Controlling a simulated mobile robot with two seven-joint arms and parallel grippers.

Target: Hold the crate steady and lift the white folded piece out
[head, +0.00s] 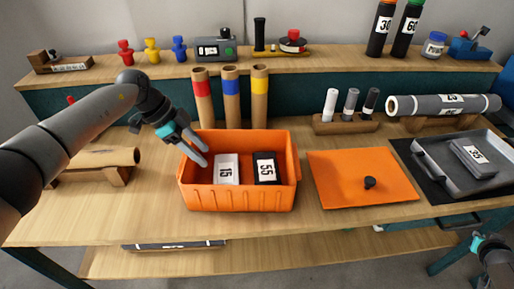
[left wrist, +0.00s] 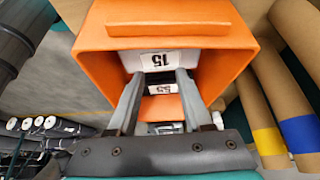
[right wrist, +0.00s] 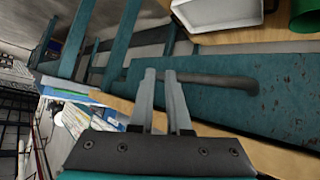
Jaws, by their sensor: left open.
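The orange crate (head: 240,203) stands upright on the wooden table. Inside it, the white folded piece marked 15 (head: 227,169) lies on the left, beside a black folded piece marked 55 (head: 266,168). My left gripper (head: 204,153) is open and empty at the crate's left side, its fingers reaching over the opening. In the left wrist view, the white piece (left wrist: 152,60) shows ahead of the spread fingertips (left wrist: 160,78), not between them. My right gripper (head: 487,243) is low at the right, away from the crate. Its fingertips (right wrist: 160,74) show a narrow, empty gap.
Tall tubes (head: 231,98) stand close behind the crate. A brown roll (head: 100,158) rests on a stand at left. Table around the crate's front is clear.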

